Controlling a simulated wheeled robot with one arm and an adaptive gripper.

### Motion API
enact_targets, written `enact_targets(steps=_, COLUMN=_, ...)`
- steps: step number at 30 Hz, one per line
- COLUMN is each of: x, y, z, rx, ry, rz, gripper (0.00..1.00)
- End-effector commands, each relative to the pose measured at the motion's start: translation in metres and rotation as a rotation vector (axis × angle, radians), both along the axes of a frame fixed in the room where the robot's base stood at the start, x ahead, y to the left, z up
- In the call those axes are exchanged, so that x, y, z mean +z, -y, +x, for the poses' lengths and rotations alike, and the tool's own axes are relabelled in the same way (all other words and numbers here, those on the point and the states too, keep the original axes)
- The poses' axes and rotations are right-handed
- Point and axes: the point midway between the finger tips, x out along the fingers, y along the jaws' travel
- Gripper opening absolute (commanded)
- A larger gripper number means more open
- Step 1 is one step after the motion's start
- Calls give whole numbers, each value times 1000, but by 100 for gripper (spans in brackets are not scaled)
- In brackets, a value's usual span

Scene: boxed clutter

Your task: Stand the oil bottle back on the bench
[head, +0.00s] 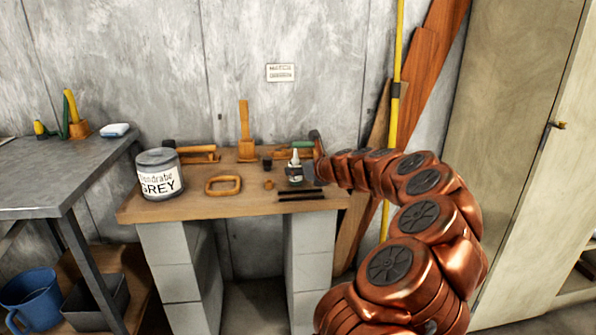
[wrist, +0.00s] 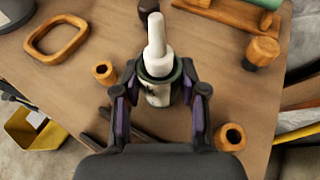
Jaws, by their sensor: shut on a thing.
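The oil bottle (head: 295,168) is small, with a white pointed nozzle and a dark green shoulder. It stands upright over the right part of the wooden bench (head: 240,202) in the head view. In the wrist view the bottle (wrist: 157,70) sits between the two fingers of my gripper (wrist: 160,98), which is shut on its body. The bottle's base is hidden, so I cannot tell whether it touches the bench top.
A grey paint tin (head: 159,175) stands at the bench's left. An oval wooden ring (head: 223,186), dark strips (head: 300,195) and a wooden mallet (head: 246,135) are on the bench. Small wooden cylinders (wrist: 104,72) and (wrist: 230,137) flank the bottle closely.

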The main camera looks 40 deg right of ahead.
Motion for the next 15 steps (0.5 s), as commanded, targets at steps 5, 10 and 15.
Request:
enact_targets(steps=5, x=-2, y=0, z=0, rx=-1, ry=0, rz=2, gripper=44)
enact_targets(steps=10, x=-2, y=0, z=0, rx=0, ry=0, rz=1, gripper=61)
enact_targets(steps=15, x=-2, y=0, z=0, rx=0, ry=0, rz=1, gripper=67)
